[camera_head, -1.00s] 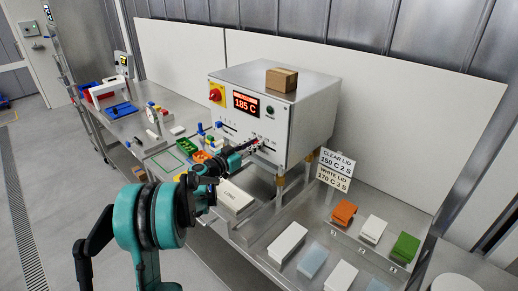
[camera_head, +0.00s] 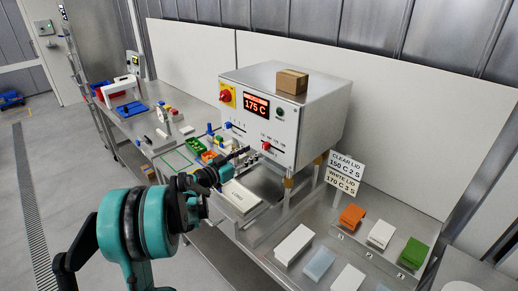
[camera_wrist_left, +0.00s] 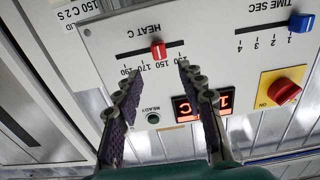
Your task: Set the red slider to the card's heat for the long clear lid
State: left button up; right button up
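The red slider (camera_head: 266,146) sits on the front of the grey heat box. In the left wrist view the red slider (camera_wrist_left: 158,49) stands on the HEAT C slot, near the 150 mark, though its exact setting is hard to tell. My left gripper (camera_head: 246,153) is open, its fingertips (camera_wrist_left: 160,85) spread apart, short of the knob and not touching it. The heat display (camera_head: 257,106) reads 175 C. The card (camera_head: 345,173) reads CLEAR LID 150 C 2 S and WHITE LID 170 C 3 S. My right gripper is not in view.
The blue time slider (camera_wrist_left: 301,22) and red-yellow switch (camera_wrist_left: 284,90) share the panel. A cardboard box (camera_head: 291,80) lies on top. A white LONG block (camera_head: 241,197) lies below my gripper. Coloured blocks (camera_head: 352,216) stand at the right.

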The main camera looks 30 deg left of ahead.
pick_arm(q)
jog(key=v, duration=0.4)
jog(key=shift+s+a, duration=0.1)
jog(key=shift+s, duration=0.3)
jog(key=s+d+f+n+g+b, duration=0.15)
jog(key=s+d+f+g, duration=0.3)
jog(key=d, duration=0.55)
jog(key=s+d+f+g+b, duration=0.35)
jog(key=s+d, duration=0.25)
jog(key=d, duration=0.4)
jog(key=s+d+f+n+g+y+b, duration=0.1)
jog(key=s+f+y+b, duration=0.1)
jog(key=s+f, duration=0.3)
jog(key=s+d+f+n+y+b, duration=0.1)
jog(key=s+f, duration=0.4)
jog(key=s, duration=0.6)
jog(key=y+b, duration=0.1)
jog(key=y, duration=0.1)
jog(key=shift+f+g+y, duration=0.25)
jog(key=shift+g+y, duration=0.15)
